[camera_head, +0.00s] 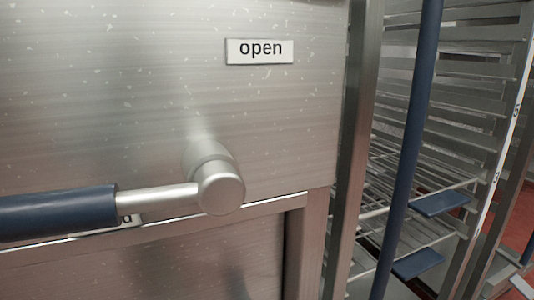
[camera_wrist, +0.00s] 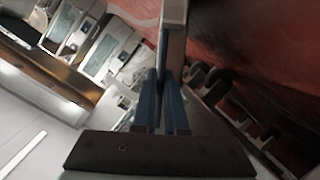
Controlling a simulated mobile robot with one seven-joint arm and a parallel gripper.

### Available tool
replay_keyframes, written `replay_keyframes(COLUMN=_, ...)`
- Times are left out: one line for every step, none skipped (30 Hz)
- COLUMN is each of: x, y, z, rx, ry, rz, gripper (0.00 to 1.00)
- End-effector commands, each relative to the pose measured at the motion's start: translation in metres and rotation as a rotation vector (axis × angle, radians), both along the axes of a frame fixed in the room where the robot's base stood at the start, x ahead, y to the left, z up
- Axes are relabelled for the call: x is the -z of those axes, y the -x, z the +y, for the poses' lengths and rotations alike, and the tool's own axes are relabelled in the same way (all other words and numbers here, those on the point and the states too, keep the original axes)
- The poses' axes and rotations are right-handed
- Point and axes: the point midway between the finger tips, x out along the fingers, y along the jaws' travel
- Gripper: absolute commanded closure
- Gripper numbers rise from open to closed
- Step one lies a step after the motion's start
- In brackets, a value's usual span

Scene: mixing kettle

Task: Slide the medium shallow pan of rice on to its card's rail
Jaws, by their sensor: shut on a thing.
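In the wrist view my gripper (camera_wrist: 160,75) has its blue fingers close together, shut on a narrow metal piece (camera_wrist: 173,35) that rises between them. I cannot tell whether this piece is part of the rice pan. No rice and no clear pan shape show in either view. The head view shows a rack (camera_head: 450,85) with many stacked metal rails on the right, behind a blue upright bar (camera_head: 411,140). Small dark marks stand on the rack's pale upright strip (camera_head: 508,135), too small to read surely. My gripper is not in the head view.
A steel panel (camera_head: 120,90) with an "open" label (camera_head: 260,51) and a blue-gripped handle (camera_head: 60,212) fills the left of the head view. Wire shelves with blue tabs (camera_head: 440,204) sit low in the rack. Red floor (camera_head: 515,215) shows at far right.

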Motion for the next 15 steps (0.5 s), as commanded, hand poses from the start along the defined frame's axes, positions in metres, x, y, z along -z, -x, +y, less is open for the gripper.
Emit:
replay_keyframes(x=0.000, y=0.000, z=0.000, rx=0.000, ry=0.000, rz=0.000, gripper=1.00)
replay_keyframes(x=0.000, y=0.000, z=0.000, rx=0.000, ry=0.000, rz=0.000, gripper=1.00)
replay_keyframes(x=0.000, y=0.000, z=0.000, rx=0.000, ry=0.000, rz=0.000, gripper=1.00)
replay_keyframes(x=0.000, y=0.000, z=0.000, rx=0.000, ry=0.000, rz=0.000, gripper=1.00)
replay_keyframes(x=-0.003, y=-0.001, z=-0.001, rx=0.000, ry=0.006, rz=-0.004, gripper=1.00)
replay_keyframes(x=-0.004, y=-0.001, z=-0.001, rx=0.000, ry=0.006, rz=-0.004, gripper=1.00)
replay_keyframes(x=-0.005, y=-0.001, z=-0.001, rx=0.000, ry=0.006, rz=-0.004, gripper=1.00)
replay_keyframes(x=-0.006, y=-0.001, z=-0.001, rx=0.000, ry=0.006, rz=-0.005, gripper=1.00)
replay_keyframes(x=-0.008, y=-0.002, z=-0.001, rx=-0.001, ry=0.006, rz=-0.006, gripper=1.00)
replay_keyframes(x=-0.010, y=-0.002, z=-0.001, rx=-0.001, ry=0.006, rz=-0.006, gripper=1.00)
replay_keyframes(x=-0.013, y=-0.002, z=-0.001, rx=-0.001, ry=0.006, rz=-0.006, gripper=1.00)
replay_keyframes(x=-0.016, y=-0.002, z=-0.001, rx=-0.001, ry=0.006, rz=-0.006, gripper=1.00)
replay_keyframes(x=-0.018, y=-0.002, z=-0.001, rx=-0.001, ry=0.006, rz=-0.006, gripper=1.00)
replay_keyframes(x=-0.021, y=-0.002, z=-0.001, rx=0.000, ry=0.006, rz=-0.006, gripper=1.00)
replay_keyframes(x=-0.023, y=-0.001, z=-0.001, rx=0.000, ry=0.007, rz=-0.005, gripper=1.00)
